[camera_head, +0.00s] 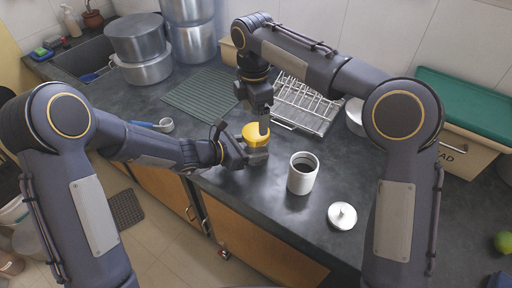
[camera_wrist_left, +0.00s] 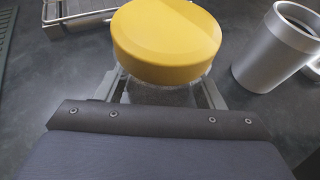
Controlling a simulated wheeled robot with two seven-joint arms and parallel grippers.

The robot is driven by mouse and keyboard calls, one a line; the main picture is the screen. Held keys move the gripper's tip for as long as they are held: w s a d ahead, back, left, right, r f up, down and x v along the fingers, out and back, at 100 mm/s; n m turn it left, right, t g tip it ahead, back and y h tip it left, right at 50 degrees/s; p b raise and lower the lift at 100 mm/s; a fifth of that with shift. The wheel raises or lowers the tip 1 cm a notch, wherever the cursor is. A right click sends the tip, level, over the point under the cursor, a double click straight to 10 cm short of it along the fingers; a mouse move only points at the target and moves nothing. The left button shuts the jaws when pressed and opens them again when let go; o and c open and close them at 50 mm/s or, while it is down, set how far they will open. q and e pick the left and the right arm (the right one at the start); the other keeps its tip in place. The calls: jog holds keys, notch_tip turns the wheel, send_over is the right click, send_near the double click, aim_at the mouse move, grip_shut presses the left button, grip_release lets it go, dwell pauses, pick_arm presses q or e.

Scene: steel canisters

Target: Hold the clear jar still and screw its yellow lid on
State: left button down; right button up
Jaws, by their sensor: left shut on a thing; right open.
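The clear jar (camera_wrist_left: 160,94) stands upright on the dark counter, mostly hidden by my left gripper in the head view. The yellow lid (camera_head: 253,133) sits on the jar's mouth and also shows from close by in the left wrist view (camera_wrist_left: 166,40). I cannot tell how tightly it sits. My left gripper (camera_head: 256,153) is shut around the jar's body, below the lid. My right gripper (camera_head: 263,122) points down from above, open, its fingers just over or beside the lid in the head view. It does not show in the left wrist view.
A steel canister (camera_head: 301,178) with dark contents stands open just right of the jar, its knobbed lid (camera_head: 342,217) lying nearby. A dish rack (camera_head: 307,103) and green ribbed mat (camera_head: 203,94) lie behind. The counter's front edge is close to the jar.

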aim_at(256, 131)
jog(key=shift+d+r+n, duration=0.15)
jog(key=shift+r+n, duration=0.45)
jog(key=shift+n, duration=0.4)
jog(key=shift+f, duration=0.1)
jog(key=shift+f, duration=3.95)
